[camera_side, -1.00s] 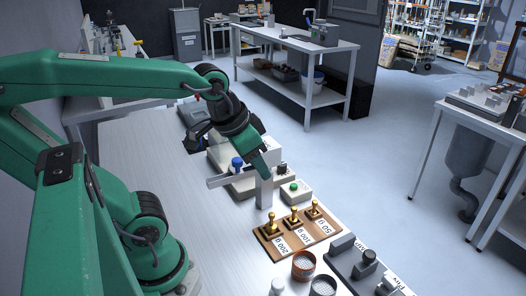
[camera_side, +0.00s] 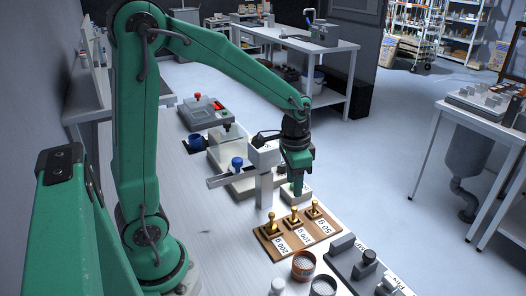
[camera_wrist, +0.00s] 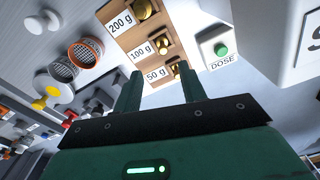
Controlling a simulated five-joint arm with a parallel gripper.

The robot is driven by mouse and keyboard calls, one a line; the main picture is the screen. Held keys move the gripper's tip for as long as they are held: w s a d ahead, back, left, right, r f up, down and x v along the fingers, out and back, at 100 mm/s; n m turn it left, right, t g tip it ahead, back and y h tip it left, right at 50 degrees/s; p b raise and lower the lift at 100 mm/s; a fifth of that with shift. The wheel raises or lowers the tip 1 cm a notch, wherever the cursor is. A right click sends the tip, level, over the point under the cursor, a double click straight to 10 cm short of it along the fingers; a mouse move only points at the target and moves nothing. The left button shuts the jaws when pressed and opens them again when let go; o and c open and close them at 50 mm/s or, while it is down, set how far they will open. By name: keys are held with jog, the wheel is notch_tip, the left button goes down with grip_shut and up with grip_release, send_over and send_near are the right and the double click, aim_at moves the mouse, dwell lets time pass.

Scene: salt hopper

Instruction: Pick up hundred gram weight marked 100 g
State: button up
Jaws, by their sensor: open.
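The 100 g weight (camera_side: 293,219) is a brass knobbed piece standing in the middle of the wooden board (camera_side: 264,240), beside its "100 g" label. In the wrist view the 100 g weight (camera_wrist: 161,46) sits between the 200 g weight (camera_wrist: 144,9) and the 50 g weight (camera_wrist: 180,69). My gripper (camera_side: 297,190) points down behind the board, above and apart from the weights. In the wrist view my gripper (camera_wrist: 162,84) has its two fingers spread with nothing between them. The 50 g label is nearest the fingers there.
A pale hopper post (camera_side: 265,185) is left of my gripper. The table's left part is clear.

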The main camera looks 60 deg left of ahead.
aim_at(294, 208)
jog(key=shift+w+a+f+g, duration=0.15)
jog(key=shift+w+f, duration=0.15)
jog(key=shift+f, duration=0.35)
jog(key=shift+w+a+f+g, duration=0.15)
jog(key=shift+w+f, duration=0.15)
jog(key=shift+f, duration=0.3)
jog(key=shift+d+f, duration=0.1)
jog(key=shift+f, duration=1.2)
jog(key=shift+f, duration=0.1)
jog(key=shift+s+f, duration=0.2)
jog(key=shift+f, duration=2.3)
grip_shut()
